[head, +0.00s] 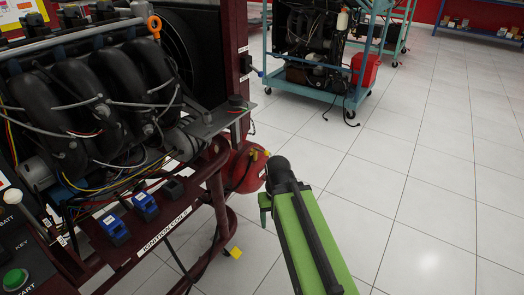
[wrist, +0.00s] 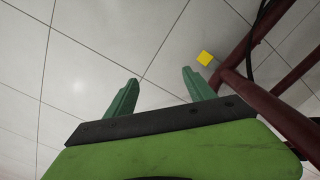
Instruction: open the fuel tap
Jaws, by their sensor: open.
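A round red tank (head: 243,169) sits low beside the dark red engine frame in the head view. A small yellow part (head: 254,155) shows at its upper right, close to the end of my arm; it may be the fuel tap, but I cannot tell how it is set. My green arm reaches in from the lower right, its dark end just right of the tank; contact cannot be told. In the wrist view my gripper (wrist: 160,77) is open, with two green fingers apart and nothing between them. The tank is not recognisable in the wrist view.
The dark red frame (head: 216,195) carries the engine, cables and a control panel. Its tubes (wrist: 268,98) lie right of my fingers in the wrist view, near a yellow square (wrist: 204,58). A teal trolley (head: 318,84) stands behind. Tiled floor at right is clear.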

